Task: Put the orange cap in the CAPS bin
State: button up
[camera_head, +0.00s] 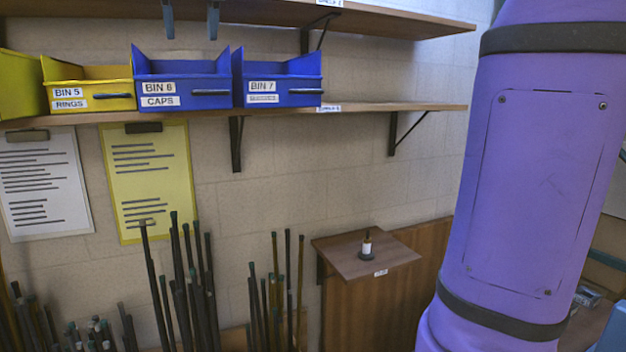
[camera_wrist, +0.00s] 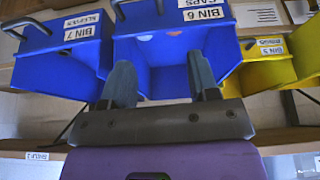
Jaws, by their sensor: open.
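The blue CAPS bin, marked BIN 6 (camera_head: 185,85), stands on the shelf between the yellow RINGS bin and another blue bin. The wrist view looks into this bin (camera_wrist: 165,75). A small orange thing, seemingly the orange cap (camera_wrist: 174,32), shows inside it near the labelled wall, beside a pale round thing (camera_wrist: 145,37). Both are partly hidden. My gripper (camera_wrist: 160,85) is open, its two fingers apart with nothing between them. In the head view its fingertips (camera_head: 191,37) point down above the CAPS bin, and the rest is out of frame.
The yellow bin BIN 5 (camera_head: 90,88) stands to the left, and blue BIN 7 (camera_head: 277,82) to the right. An upper shelf (camera_head: 400,20) runs overhead. Several upright rods (camera_head: 180,280) stand below. A small bottle (camera_head: 367,246) stands on a wooden ledge (camera_head: 340,255).

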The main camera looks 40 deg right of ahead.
jog(key=s+d+f+n, duration=0.1)
jog(key=s+d+f, duration=0.2)
jog(key=s+f, duration=0.8)
jog(key=s+d+f+n+t+y, duration=0.1)
jog(key=s+d+f, duration=0.3)
jog(key=s+f, duration=0.6)
notch_tip(320, 180, down, 8)
jog(key=shift+s+r+n, duration=0.1)
jog(key=shift+s+n, duration=0.25)
jog(key=shift+n, duration=0.15)
